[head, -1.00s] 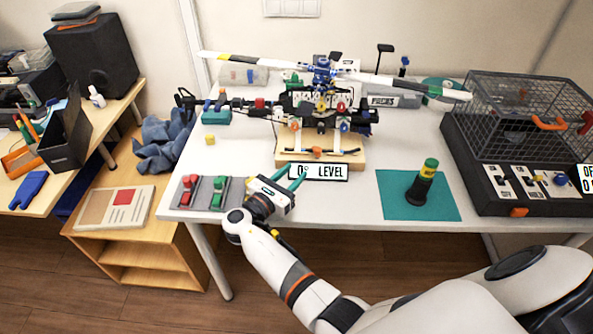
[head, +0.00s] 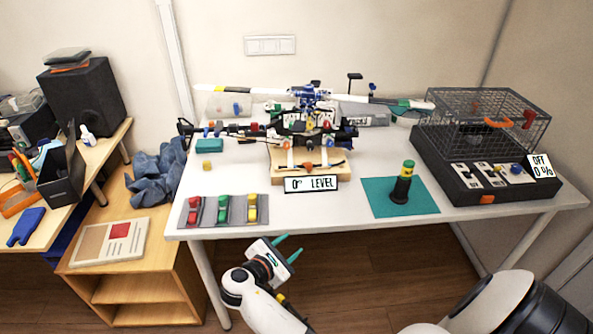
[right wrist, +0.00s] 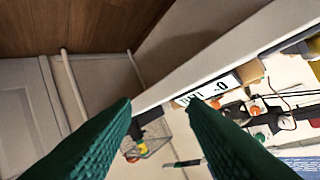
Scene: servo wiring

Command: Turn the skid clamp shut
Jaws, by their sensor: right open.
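A model helicopter (head: 311,97) stands on a wooden stand (head: 338,172) on the white table in the head view. A small orange part (head: 307,166), likely the skid clamp, sits at the front of the stand; whether it is turned open or shut is too small to tell. A sign reading "0° LEVEL" (head: 311,184) is in front of it. My right gripper (head: 293,247) is open and empty, in front of the table's front edge and apart from the stand. Its green fingers (right wrist: 160,105) frame the right wrist view. My left gripper is not in view.
Red, green and yellow pieces (head: 223,209) lie on a grey mat at the front left. A wire cage on a black box (head: 477,190) is at the right. The table's front middle is clear.

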